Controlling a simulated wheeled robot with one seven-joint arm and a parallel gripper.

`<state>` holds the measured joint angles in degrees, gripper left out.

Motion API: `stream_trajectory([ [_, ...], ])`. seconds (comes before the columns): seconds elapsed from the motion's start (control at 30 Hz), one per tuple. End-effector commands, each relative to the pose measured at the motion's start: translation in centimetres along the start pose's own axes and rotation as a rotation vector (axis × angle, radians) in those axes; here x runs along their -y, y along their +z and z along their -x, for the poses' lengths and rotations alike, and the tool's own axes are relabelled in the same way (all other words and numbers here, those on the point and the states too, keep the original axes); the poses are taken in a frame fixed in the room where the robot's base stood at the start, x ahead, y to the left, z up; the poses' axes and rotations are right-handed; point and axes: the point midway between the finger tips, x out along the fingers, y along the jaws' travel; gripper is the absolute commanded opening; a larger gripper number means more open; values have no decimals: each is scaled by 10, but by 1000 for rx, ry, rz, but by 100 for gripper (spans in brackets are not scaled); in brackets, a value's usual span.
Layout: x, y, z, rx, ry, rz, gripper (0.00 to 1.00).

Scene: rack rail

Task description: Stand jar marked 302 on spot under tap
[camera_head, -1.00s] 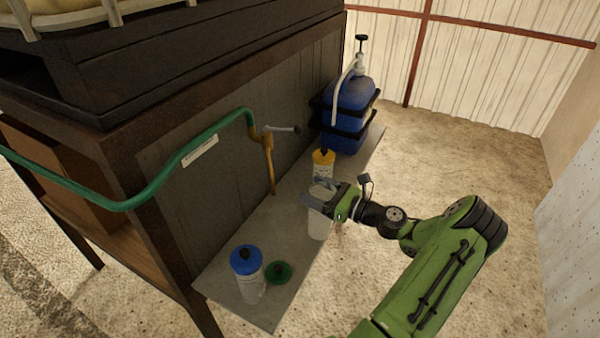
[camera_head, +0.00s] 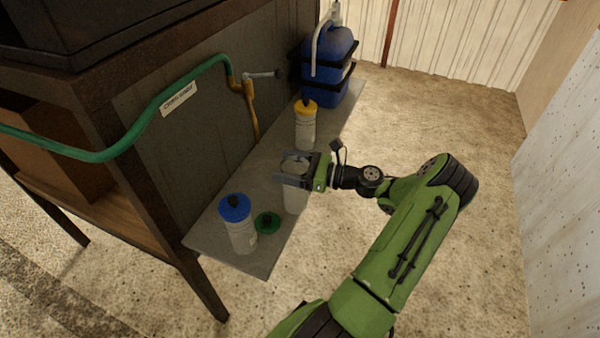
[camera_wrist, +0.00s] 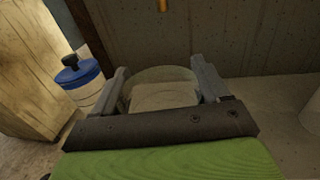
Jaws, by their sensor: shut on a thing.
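My gripper (camera_head: 296,170) is shut on an open, lidless clear jar (camera_head: 295,200), gripped around its upper part and upright. The jar's round mouth (camera_wrist: 160,75) shows between the fingers in the wrist view, with pale contents inside. No number can be read on it. The brass tap (camera_head: 250,100) hangs on the dark panel to the left and behind the jar, its spout pointing down over the grey shelf (camera_head: 215,245). I cannot make out a marked spot under the tap. Whether the jar touches the shelf is unclear.
A blue-lidded jar (camera_head: 238,225) and a green lid (camera_head: 267,222) are at the shelf's near end. A yellow-lidded jar (camera_head: 305,125) stands behind my gripper. A blue canister (camera_head: 330,65) with a pump is at the far end. A green hose (camera_head: 130,150) crosses the left.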

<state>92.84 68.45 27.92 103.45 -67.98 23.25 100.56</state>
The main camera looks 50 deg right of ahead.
Motion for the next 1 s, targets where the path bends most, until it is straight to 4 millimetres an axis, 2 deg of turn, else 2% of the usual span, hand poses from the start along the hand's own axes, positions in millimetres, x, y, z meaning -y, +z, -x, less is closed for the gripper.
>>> stream_trajectory([
  [0.2, 3, -7, -25, 1, 2, 2, 26],
  [0.7, 11, -5, -82, 1, 1, 1, 26],
  [1.0, 14, -7, -102, 1, -1, 1, 26],
])
